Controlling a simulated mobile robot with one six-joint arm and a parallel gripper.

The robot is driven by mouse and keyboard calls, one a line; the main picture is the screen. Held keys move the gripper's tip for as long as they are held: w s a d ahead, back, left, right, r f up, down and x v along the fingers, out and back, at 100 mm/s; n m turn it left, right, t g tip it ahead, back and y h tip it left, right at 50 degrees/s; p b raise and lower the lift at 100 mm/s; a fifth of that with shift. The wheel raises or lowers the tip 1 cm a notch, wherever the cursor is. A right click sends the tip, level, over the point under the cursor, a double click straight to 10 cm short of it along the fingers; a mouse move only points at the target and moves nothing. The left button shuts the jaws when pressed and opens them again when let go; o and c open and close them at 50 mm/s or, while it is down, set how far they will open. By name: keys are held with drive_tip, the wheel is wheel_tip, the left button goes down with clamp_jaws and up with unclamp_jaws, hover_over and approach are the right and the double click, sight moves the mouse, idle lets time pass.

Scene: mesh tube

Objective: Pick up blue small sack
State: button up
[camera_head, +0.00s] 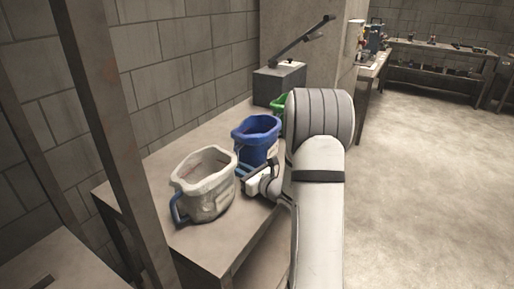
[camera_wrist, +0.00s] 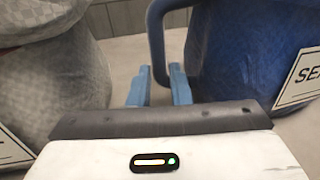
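The blue small sack (camera_head: 257,139) stands upright on the table, behind a pale grey-white sack (camera_head: 205,184). In the wrist view the blue sack (camera_wrist: 238,48) fills the upper right, with a white label at its right edge. Its blue handle (camera_wrist: 156,42) hangs at the sack's left side, just beyond my fingertips. My gripper (camera_wrist: 159,88) has two blue fingers apart with a narrow gap. I cannot tell whether the handle's lower end lies between them. In the head view my gripper (camera_head: 248,178) is low beside both sacks, partly hidden by my wrist.
The white sack (camera_wrist: 55,80) is close on the left of my gripper. A green container (camera_head: 279,105) stands behind the blue sack, partly hidden by my arm. A grey box (camera_head: 279,83) is at the table's far end. A brick wall runs along the left.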

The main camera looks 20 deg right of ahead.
clamp_jaws()
